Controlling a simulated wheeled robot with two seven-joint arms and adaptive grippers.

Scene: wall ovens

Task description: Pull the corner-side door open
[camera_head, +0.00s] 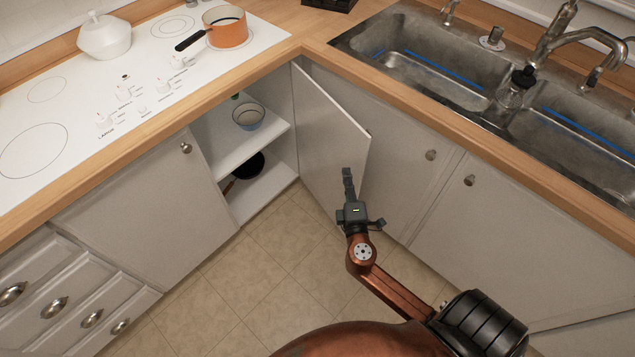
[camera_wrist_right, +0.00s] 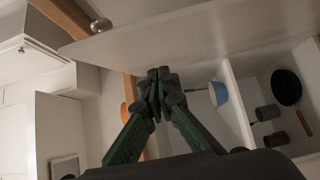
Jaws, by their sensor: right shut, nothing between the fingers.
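The corner-side door (camera_head: 325,135) stands open, swung out from the lower cabinet left of the corner. Its plain inner face shows in the head view. In the wrist view the door (camera_wrist_right: 210,35) crosses the top as a pale panel, with a round knob (camera_wrist_right: 100,25) near its far-left end. My right gripper (camera_head: 347,172) is shut and empty, in front of the inner face near the lower free edge. Its fingertips (camera_wrist_right: 160,73) are close to the panel; I cannot tell whether they touch. My left gripper is not in view.
The open cabinet holds a bowl (camera_head: 248,116) on its shelf (camera_head: 245,145) and a black pan (camera_head: 248,165) below. Closed doors stand left (camera_head: 150,205) and right (camera_head: 415,150). The tiled floor (camera_head: 250,275) is clear. The wooden counter edge (camera_head: 450,140) overhangs the doors.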

